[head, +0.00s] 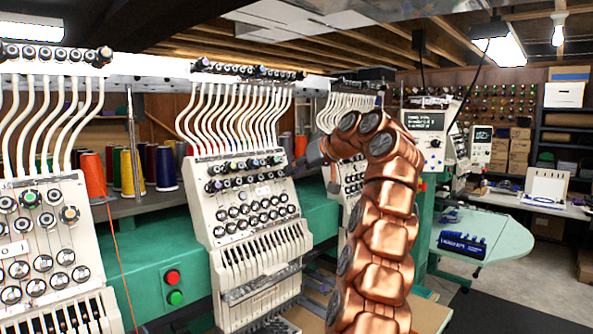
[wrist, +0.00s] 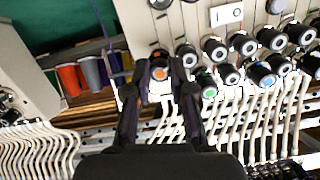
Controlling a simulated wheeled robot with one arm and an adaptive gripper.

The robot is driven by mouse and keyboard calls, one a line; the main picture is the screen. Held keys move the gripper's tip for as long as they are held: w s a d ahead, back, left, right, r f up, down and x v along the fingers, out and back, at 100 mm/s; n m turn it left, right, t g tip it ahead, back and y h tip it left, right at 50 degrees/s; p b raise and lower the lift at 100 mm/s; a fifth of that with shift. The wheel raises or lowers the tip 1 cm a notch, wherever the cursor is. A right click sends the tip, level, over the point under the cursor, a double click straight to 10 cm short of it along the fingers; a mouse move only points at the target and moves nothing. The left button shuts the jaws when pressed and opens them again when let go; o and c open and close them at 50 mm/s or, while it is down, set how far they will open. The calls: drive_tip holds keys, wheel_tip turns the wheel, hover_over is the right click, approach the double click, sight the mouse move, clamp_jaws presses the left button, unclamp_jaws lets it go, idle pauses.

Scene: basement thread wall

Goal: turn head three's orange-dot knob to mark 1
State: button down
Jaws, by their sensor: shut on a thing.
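The orange-dot knob (wrist: 158,73) is a small black knob with an orange centre. In the wrist view it sits between the two fingertips of my gripper (wrist: 158,80), which is shut on it. It is at the left end of a row of knobs on a cream machine head (wrist: 130,18). In the head view my gripper (head: 299,166) reaches left to the right edge of the middle machine head (head: 240,230), and its fingertips and the knob there are hard to make out. The knob's marks and its pointing direction are too small to read.
In the wrist view a green-dot knob (wrist: 207,86) and a blue-dot knob (wrist: 267,79) are close to the right. White thread tubes (wrist: 240,125) run below. Thread spools (wrist: 68,78) stand to the left. Another machine head (head: 45,240) stands left in the head view.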

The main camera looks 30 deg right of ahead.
drive_tip(key=shift+f, duration=0.2)
drive_tip(key=c, duration=1)
unclamp_jaws()
drive_tip(key=shift+r, duration=0.15)
drive_tip(key=shift+s+r, duration=0.1)
drive_tip(key=shift+s, duration=0.05)
drive_tip(key=shift+v, duration=5.85)
